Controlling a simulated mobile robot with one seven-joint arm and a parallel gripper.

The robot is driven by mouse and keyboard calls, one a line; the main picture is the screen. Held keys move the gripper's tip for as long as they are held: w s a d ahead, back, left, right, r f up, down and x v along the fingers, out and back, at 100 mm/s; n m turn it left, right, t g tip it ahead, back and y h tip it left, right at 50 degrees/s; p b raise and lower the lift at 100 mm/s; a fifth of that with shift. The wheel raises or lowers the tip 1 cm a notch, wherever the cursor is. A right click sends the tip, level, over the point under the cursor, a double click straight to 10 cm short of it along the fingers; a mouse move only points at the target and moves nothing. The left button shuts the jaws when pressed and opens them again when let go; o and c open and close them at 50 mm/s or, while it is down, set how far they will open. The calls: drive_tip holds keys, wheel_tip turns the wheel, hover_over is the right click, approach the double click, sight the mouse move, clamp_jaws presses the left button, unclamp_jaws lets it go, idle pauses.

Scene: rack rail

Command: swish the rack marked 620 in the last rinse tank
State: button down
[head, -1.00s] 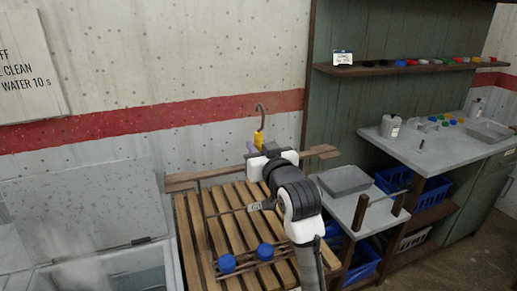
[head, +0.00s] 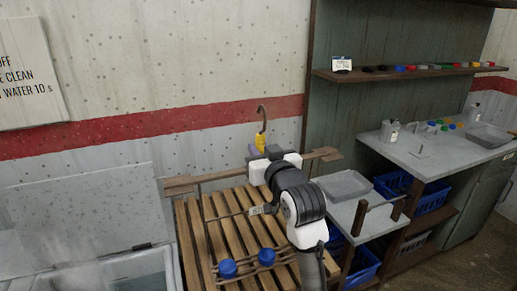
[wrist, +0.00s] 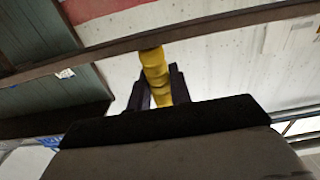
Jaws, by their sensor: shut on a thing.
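My gripper (head: 255,152) is shut on a yellow grip (head: 260,140) that has a dark hook (head: 263,113) above it. In the wrist view the yellow grip (wrist: 155,72) stands between my gripper's dark fingers (wrist: 158,92). A thin wire rack frame (head: 208,225) shows beyond my arm, over the slats, with two blue round pieces (head: 228,268) low on it. My arm hides part of it, and I cannot tell whether it touches the slats. A small tag (head: 257,210) is on it, its number unreadable. A tank (head: 145,268) with a raised pale lid (head: 85,215) stands at lower left.
A wooden rail (head: 220,177) runs behind my gripper. Wooden slats (head: 190,240) lie below. A grey tray (head: 343,185) sits on a side table to the right, with a counter (head: 420,155) beyond. A wall sign (head: 25,75) mentions water 10 s.

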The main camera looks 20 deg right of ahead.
drive_tip(key=s, duration=0.7)
drive_tip(key=shift+s+d+b, duration=0.15)
drive_tip(key=shift+s+b, duration=0.25)
drive_tip(key=shift+b, duration=0.05)
drive_tip(key=c, duration=1.8)
unclamp_jaws()
clamp_jaws()
